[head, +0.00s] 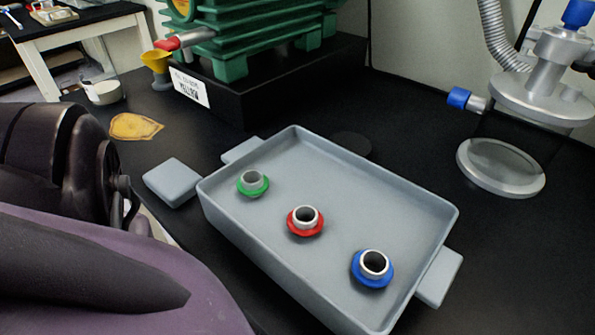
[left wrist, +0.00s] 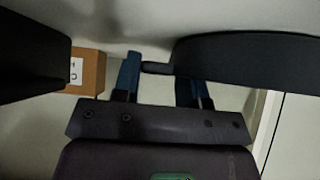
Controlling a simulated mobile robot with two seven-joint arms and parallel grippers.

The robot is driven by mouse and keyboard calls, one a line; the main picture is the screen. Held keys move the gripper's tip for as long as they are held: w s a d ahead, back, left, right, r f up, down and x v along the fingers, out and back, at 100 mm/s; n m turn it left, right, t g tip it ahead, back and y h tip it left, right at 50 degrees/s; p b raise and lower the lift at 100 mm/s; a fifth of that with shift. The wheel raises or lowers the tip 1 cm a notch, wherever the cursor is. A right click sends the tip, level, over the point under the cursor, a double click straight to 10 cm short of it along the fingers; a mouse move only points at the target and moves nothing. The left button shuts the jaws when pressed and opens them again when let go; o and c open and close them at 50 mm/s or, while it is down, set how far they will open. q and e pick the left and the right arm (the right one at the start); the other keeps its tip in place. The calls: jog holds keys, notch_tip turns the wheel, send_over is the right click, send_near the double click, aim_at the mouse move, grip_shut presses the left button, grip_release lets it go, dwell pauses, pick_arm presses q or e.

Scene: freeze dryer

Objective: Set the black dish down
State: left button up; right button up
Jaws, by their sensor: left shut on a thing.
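My left gripper (left wrist: 158,72) shows only in the left wrist view, its two bluish fingers pointing up in the picture. A short dark stub lies between the fingers and joins a wide, dark, curved body, which looks like the black dish (left wrist: 245,58) seen edge-on. The gripper is shut on it. What lies under the dish cannot be made out. In the head view the dish and left gripper do not show. My right gripper is in neither view.
A grey tray (head: 325,150) holds green, red and blue ringed pieces. A flat dark round patch (head: 352,145) lies behind it. A grey block (head: 172,182) is left of it. A steel disc (head: 500,168) lies under a metal fitting (head: 540,95) at right. A green machine (head: 240,40) stands behind.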

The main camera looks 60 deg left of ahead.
pick_arm(q)
jog(key=o, duration=1.1)
jog(key=shift+r, duration=0.1)
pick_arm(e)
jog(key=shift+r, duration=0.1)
pick_arm(q)
jog(key=shift+s+r, duration=0.15)
jog(key=shift+r, duration=0.05)
jog(key=p+v, duration=0.5)
jog(key=v, duration=0.6)
jog(key=shift+s, duration=0.2)
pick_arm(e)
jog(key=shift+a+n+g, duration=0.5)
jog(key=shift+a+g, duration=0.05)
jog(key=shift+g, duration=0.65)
pick_arm(q)
jog(key=shift+d+r, duration=0.1)
jog(key=shift+r, duration=0.05)
